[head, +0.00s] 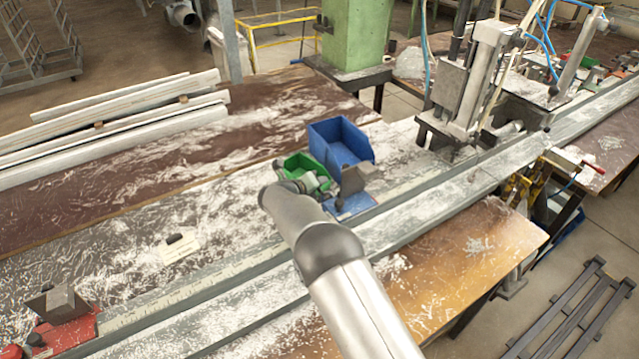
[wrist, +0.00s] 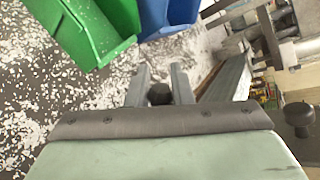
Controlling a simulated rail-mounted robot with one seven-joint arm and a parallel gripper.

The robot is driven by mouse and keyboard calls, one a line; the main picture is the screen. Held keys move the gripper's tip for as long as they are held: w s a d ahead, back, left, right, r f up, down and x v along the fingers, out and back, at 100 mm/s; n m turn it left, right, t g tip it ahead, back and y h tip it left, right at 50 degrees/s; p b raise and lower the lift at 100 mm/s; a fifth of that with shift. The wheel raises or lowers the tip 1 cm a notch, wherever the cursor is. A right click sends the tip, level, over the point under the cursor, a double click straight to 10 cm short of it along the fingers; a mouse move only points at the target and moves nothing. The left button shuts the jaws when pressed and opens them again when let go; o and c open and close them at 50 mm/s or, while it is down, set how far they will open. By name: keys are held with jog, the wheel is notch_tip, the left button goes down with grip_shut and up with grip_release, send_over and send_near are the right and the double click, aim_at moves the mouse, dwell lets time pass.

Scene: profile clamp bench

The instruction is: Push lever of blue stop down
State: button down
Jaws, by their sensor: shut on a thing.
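The blue stop (head: 350,205) sits on the rail behind my arm in the head view. It has a blue base and an upright dark grey plate. My gripper (head: 322,186) is at its left side, and my arm hides part of the stop. In the wrist view my gripper (wrist: 162,82) has its two fingers close together, with a dark round knob (wrist: 159,95) between them. The knob looks like the end of the stop's lever; the rest of the lever is hidden.
A green bin (head: 298,165) and a blue bin (head: 342,143) stand just behind my gripper. A red stop (head: 82,328) is at the lower left. A clamp machine (head: 470,85) stands at the upper right. White profiles (head: 120,115) lie at the left.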

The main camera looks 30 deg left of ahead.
jog(key=c, duration=1.3)
grip_release()
jog(key=b+v, duration=0.4)
jog(key=v, duration=1.3)
jog(key=shift+s+r, duration=0.15)
jog(key=shift+s, duration=0.05)
